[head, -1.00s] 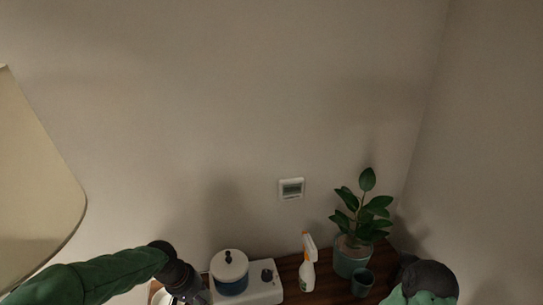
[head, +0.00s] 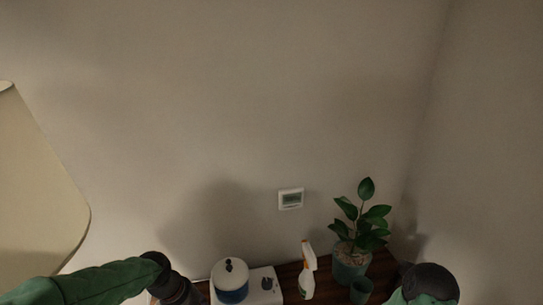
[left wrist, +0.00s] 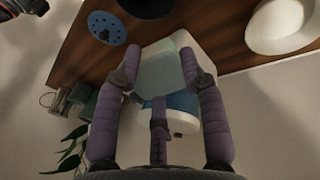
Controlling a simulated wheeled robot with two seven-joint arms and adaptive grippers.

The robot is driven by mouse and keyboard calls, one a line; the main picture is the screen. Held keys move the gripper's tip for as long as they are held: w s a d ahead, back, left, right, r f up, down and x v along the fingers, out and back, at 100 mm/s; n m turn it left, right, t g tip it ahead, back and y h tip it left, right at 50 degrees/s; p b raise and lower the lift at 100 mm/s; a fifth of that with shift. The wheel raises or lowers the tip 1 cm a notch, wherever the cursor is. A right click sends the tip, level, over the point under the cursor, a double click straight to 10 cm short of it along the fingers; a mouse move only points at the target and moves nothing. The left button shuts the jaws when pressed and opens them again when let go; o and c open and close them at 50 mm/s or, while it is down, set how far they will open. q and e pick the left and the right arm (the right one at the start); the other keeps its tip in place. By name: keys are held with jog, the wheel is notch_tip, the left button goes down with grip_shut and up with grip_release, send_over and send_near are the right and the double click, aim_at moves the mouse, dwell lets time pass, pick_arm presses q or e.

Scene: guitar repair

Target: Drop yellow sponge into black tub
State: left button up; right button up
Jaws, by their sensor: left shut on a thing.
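In the left wrist view my left gripper (left wrist: 160,82) has its fingers around a pale greenish-yellow block, which looks like the sponge (left wrist: 158,68). The block is above the white hot plate and blue pot. My right gripper is out of view.
A blue pot (head: 232,294) with white lid stands on a white hot plate (head: 266,284). A spray bottle (head: 307,270), potted plant (head: 352,262) and small green cup (head: 361,289) are to its right. The left wrist view shows a blue disc (left wrist: 107,27) and a white bowl-like thing (left wrist: 284,24).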

pick_arm(q)
jog(key=s+r+p, duration=0.2)
jog(key=s+r, duration=0.1)
jog(key=s, duration=0.1)
jog(key=f+b, duration=0.1)
jog(key=f, duration=0.1)
jog(key=f+b, duration=0.4)
jog(key=shift+s+a, duration=0.15)
jog(key=shift+a, duration=0.2)
jog(key=shift+r, duration=0.1)
jog(key=o, duration=1.1)
jog(key=v, duration=1.2)
